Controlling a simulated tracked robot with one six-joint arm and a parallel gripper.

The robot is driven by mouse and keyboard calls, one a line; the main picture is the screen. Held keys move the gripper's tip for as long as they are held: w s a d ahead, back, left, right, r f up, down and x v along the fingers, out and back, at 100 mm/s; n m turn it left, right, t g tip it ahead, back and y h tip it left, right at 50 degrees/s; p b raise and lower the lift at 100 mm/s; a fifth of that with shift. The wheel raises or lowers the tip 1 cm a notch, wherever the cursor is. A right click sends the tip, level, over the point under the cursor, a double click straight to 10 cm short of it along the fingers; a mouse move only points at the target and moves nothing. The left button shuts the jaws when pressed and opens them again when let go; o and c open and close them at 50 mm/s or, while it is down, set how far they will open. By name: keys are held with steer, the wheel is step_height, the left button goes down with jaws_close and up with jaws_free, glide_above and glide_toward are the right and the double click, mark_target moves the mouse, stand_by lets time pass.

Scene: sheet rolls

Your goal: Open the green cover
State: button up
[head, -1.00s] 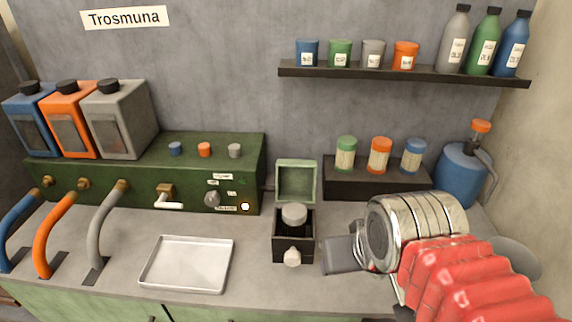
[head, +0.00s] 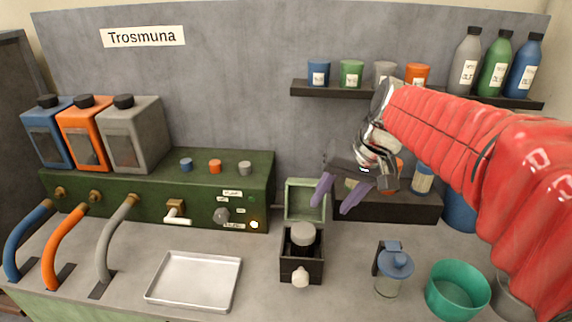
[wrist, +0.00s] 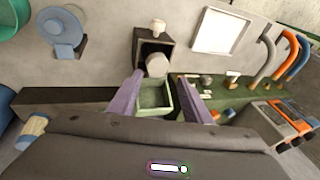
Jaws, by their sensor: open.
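The green cover (head: 305,194) stands upright, hinged at the back of a small dark box (head: 301,268) in the middle of the bench. The box is uncovered, showing a grey round piece (head: 302,235) inside and a pale knob (head: 300,278) on its front. My gripper (head: 331,207) is open and empty, its purple fingers pointing down just right of the cover in the head view. In the wrist view, the cover (wrist: 155,98) appears between the two fingers of my gripper (wrist: 160,76). I cannot tell whether they touch it.
A dark low shelf (head: 400,208) with small jars sits right of the cover. A green machine (head: 130,200) stands left. A metal tray (head: 195,280), a blue-topped jar (head: 394,267) and a teal bowl (head: 458,290) lie on the bench. A wall shelf (head: 330,90) hangs above.

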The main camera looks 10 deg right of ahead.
steer(key=w+d+f+y, duration=0.1)
steer(key=w+d+y, duration=0.1)
steer(key=w, duration=0.7)
steer(key=m+y, duration=0.2)
steer(key=y, duration=0.2)
glide_toward(306, 198)
step_height(306, 198, up, 3)
steer(key=w+d, duration=0.2)
steer(key=w+d+f+m+y, duration=0.1)
steer(key=w+f+m+y, duration=0.2)
steer(key=f+y, duration=0.5)
steer(key=shift+w+d, duration=0.35)
steer(key=shift+w, duration=0.15)
steer(key=shift+a, duration=0.15)
steer(key=w+a, duration=0.2)
steer(key=a, duration=1.1)
steer(key=shift+w+a, duration=0.2)
steer(key=shift+w, duration=0.15)
steer(key=shift+c, duration=0.3)
jaws_close()
